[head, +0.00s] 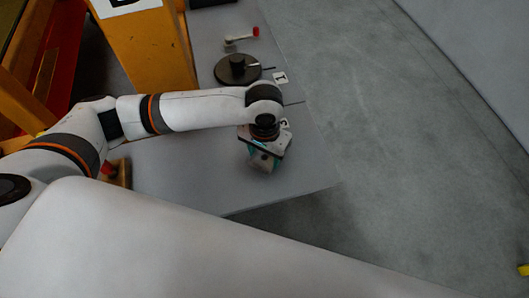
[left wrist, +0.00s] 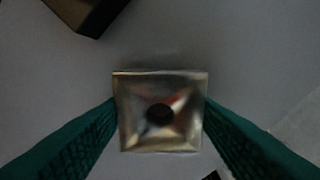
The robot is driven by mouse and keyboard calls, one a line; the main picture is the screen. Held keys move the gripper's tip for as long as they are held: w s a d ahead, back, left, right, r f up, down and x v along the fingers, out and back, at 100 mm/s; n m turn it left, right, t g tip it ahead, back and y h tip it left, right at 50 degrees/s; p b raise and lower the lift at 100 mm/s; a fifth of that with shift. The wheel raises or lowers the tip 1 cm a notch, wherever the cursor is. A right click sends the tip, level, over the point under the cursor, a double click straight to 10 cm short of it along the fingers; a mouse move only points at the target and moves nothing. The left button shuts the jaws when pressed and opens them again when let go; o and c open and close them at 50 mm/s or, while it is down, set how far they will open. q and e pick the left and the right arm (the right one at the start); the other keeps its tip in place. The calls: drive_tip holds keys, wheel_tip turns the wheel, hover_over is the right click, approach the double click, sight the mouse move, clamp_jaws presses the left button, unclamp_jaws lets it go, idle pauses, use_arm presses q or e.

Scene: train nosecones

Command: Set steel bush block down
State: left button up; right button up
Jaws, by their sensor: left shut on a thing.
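The steel bush block (left wrist: 160,135) is a shiny square metal block with a dark round hole in its middle. In the left wrist view it sits between the two teal fingers of my left gripper (left wrist: 160,115), which is shut on it. In the head view my left gripper (head: 262,160) points down over the grey table (head: 200,180) near its front right edge. The block is mostly hidden there by the gripper. I cannot tell whether the block touches the table. My right gripper is not in view.
Small white number cards lie near the right edge. A yellow post (head: 150,50) stands at the left. A dark block (left wrist: 88,12) shows in the left wrist view.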

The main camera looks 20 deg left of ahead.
use_arm(q)
drive_tip(key=shift+f, duration=0.55)
idle(0.4)
drive_tip(key=o, duration=1.3)
drive_tip(key=shift+o, duration=0.2)
